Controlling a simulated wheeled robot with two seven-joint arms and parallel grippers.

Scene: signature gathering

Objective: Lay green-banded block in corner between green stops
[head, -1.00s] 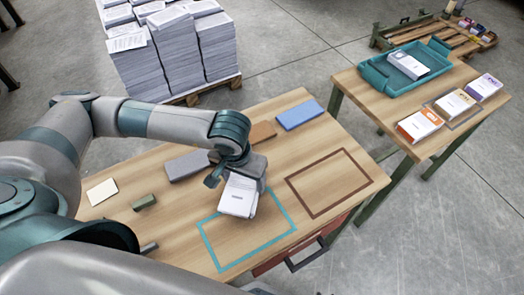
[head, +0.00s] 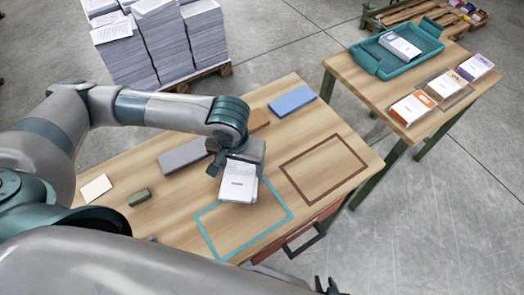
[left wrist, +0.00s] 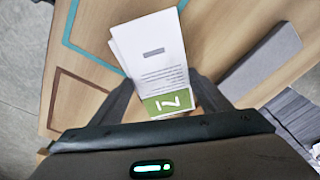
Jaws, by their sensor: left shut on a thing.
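My left gripper (head: 238,160) is shut on the green-banded block (head: 238,182), a white paper-like stack. In the left wrist view the block (left wrist: 148,52) shows print and a green band with a white mark at its gripper end. In the head view it overlaps the far edge of a teal outline (head: 242,246) on the table; its height is unclear. A small green stop (head: 139,197) sits on the table to the left. Another greenish piece (head: 150,238) is mostly hidden by my arm. Dark tips at the bottom edge appear to be my right gripper (head: 325,286), mostly cut off.
A brown outline (head: 310,148) lies empty to the right. Grey (head: 183,156), brown (head: 258,120) and blue (head: 292,101) slabs line the back; a cream card (head: 96,188) lies left. A side table holds a teal tray (head: 365,63) and several banded blocks. Paper stacks (head: 160,45) stand behind.

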